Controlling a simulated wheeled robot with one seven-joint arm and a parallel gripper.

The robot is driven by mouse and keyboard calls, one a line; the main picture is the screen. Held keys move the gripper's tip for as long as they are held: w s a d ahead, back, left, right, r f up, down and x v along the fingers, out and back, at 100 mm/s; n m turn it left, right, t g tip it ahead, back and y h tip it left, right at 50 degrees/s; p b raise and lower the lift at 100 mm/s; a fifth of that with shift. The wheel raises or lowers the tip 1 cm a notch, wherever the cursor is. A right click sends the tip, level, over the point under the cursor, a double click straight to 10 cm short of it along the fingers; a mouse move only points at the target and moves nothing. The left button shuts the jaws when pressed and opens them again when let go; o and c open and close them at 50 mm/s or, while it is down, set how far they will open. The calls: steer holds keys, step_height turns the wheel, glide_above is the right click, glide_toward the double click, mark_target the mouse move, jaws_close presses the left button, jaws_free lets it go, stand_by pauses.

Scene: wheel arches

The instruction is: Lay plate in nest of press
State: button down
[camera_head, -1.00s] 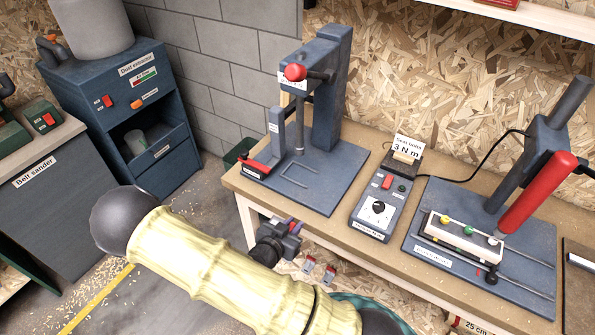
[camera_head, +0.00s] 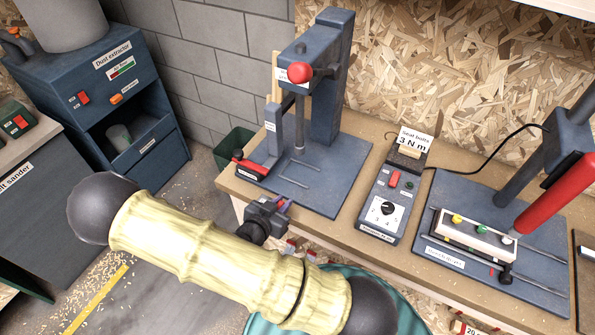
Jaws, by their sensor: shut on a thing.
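The press (camera_head: 329,100) stands on a blue-grey base plate at the back of the bench, with a red knob (camera_head: 300,72) on its head. Its nest (camera_head: 297,182) looks like a thin bracket outline on the base, below the ram, with nothing lying in it. My gripper (camera_head: 283,204) is at the bench's front edge, in front of the press base and apart from the nest. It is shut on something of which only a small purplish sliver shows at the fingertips. I cannot make out the plate's full shape; the gripper hides most of it.
A red-handled stop (camera_head: 250,166) sits on the left of the press base. A control box (camera_head: 388,200) with a dial and a "3 N m" card stands right of it. Farther right is a second fixture (camera_head: 475,238) with a red lever. A dust extractor (camera_head: 110,90) stands at left.

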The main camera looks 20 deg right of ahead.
steer(key=shift+w+d+r, duration=0.1)
steer(key=shift+w+d, duration=0.05)
steer(key=shift+d, duration=0.15)
steer(key=w+d+p, duration=0.1)
steer(key=w+d, duration=0.1)
steer(key=d, duration=0.1)
steer(key=w+d+p, duration=0.1)
steer(key=w+d, duration=0.2)
steer(key=w+d+p, duration=0.2)
steer(key=d, duration=0.2)
steer(key=shift+w, duration=0.6)
steer(key=shift+s, duration=0.1)
